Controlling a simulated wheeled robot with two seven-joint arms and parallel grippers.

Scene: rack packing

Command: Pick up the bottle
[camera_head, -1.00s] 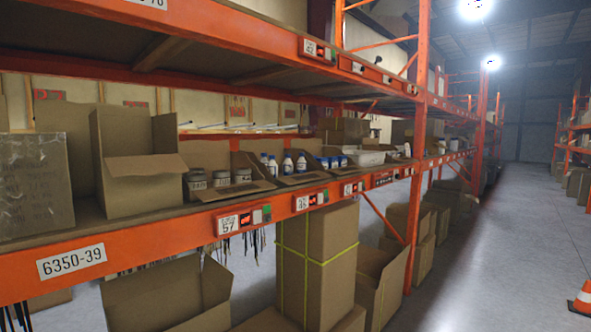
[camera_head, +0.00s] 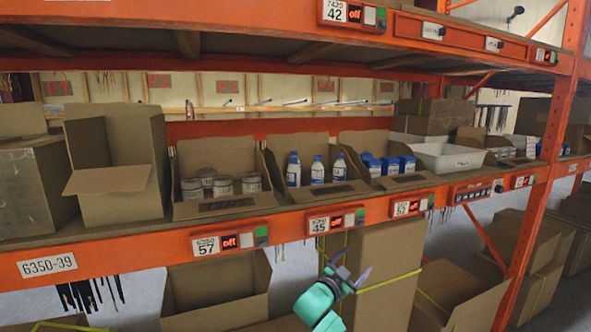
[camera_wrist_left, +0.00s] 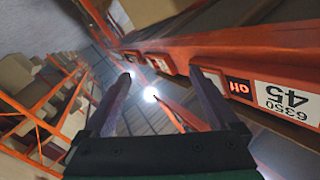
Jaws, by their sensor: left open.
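Three white bottles with blue caps stand upright in an open cardboard box (camera_head: 320,192) on the shelf: a left bottle (camera_head: 293,172), a middle bottle (camera_head: 317,171) and a right bottle (camera_head: 339,169). My left gripper (camera_head: 357,262) is in front of and below the shelf edge, lower right of the bottles and apart from them. In the left wrist view it is open (camera_wrist_left: 162,74), with nothing between its fingers. No bottle shows in that view. My right gripper is not in view.
The orange shelf beam (camera_head: 280,228) with label 45 runs below the bottle box. A box of grey jars (camera_head: 215,207) stands left of it, and a box of blue-and-white items (camera_head: 400,182) stands right. The upper orange beam (camera_head: 220,14) hangs above. Tall cartons (camera_head: 385,265) stand below.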

